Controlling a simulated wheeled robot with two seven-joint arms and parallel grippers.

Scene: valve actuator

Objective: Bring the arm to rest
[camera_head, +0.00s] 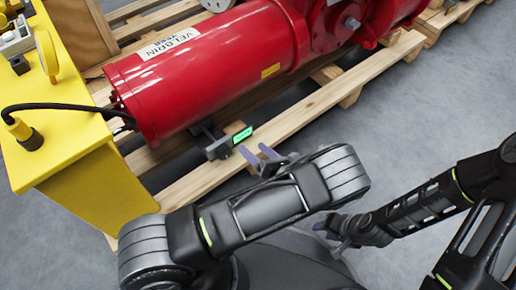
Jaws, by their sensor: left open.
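The red valve actuator (200,75) lies on a wooden pallet (205,178), with its cylinder end toward the left. A dark device with a lit green face (242,135) sits low beside the cylinder, at the pallet's near side. My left gripper (258,154) is open and empty, just right of and below this device. A small gap seems to lie between them, and the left forearm hides part of the gripper. My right gripper (328,232) is lower in the picture, near my base and over the floor, and its jaws are too small and dark to read.
A yellow stand (75,150) is at the left, with a black cable running from it to the cylinder end. A control box (15,38) sits on it. More pallets lie behind. The grey floor (430,105) at the right is clear.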

